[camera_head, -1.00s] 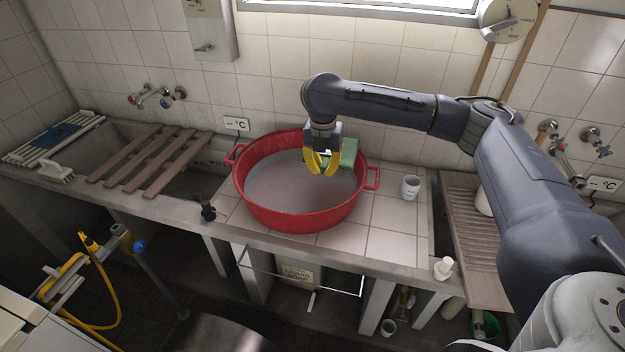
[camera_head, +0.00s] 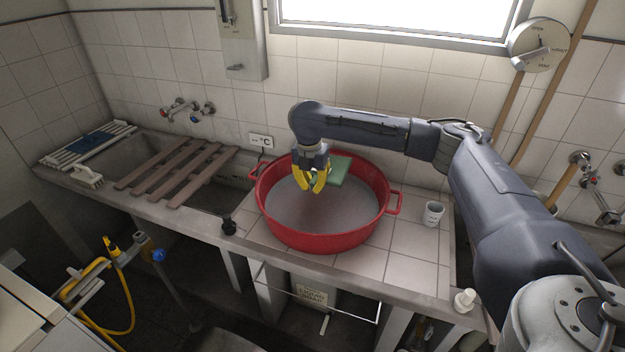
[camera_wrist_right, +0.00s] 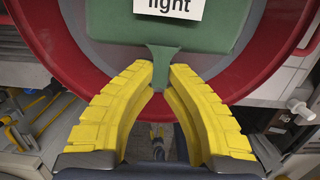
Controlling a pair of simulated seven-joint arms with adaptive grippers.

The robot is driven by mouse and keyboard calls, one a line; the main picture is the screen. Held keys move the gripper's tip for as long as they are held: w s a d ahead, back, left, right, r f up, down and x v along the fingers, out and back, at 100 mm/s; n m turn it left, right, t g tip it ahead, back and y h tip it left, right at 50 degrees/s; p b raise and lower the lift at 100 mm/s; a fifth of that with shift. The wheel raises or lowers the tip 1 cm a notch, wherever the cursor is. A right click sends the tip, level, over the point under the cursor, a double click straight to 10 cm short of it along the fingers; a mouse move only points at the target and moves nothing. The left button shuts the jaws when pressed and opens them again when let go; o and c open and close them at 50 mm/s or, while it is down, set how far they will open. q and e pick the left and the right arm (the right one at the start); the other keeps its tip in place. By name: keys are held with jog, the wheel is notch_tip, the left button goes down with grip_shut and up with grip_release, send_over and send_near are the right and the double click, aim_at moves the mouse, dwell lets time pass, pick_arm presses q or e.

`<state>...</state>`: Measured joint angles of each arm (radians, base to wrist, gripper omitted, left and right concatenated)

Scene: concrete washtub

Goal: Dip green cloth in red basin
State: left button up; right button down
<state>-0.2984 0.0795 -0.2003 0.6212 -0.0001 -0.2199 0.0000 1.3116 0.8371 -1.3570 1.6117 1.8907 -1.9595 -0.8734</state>
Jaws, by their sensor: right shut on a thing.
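The red basin (camera_head: 325,242) stands on the tiled counter and holds a greyish liquid. My right gripper (camera_head: 312,184) has yellow fingers and hangs over the basin's back left part. In the right wrist view, its fingers (camera_wrist_right: 160,88) are shut on a narrow tab of the green cloth (camera_wrist_right: 175,32). The cloth looks like a flat green block with a white label reading "light". In the head view the green cloth (camera_head: 340,171) shows to the right of the fingers, inside the rim's outline. I cannot tell whether it touches the liquid. My left gripper is not in view.
A white cup (camera_head: 433,213) stands right of the basin. A wooden slatted rack (camera_head: 178,172) lies over the sink to the left.

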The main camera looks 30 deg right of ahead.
aim_at(313, 226)
jog(key=shift+f, duration=7.9)
jog(key=shift+r, duration=7.85)
jog(key=shift+d, duration=0.1)
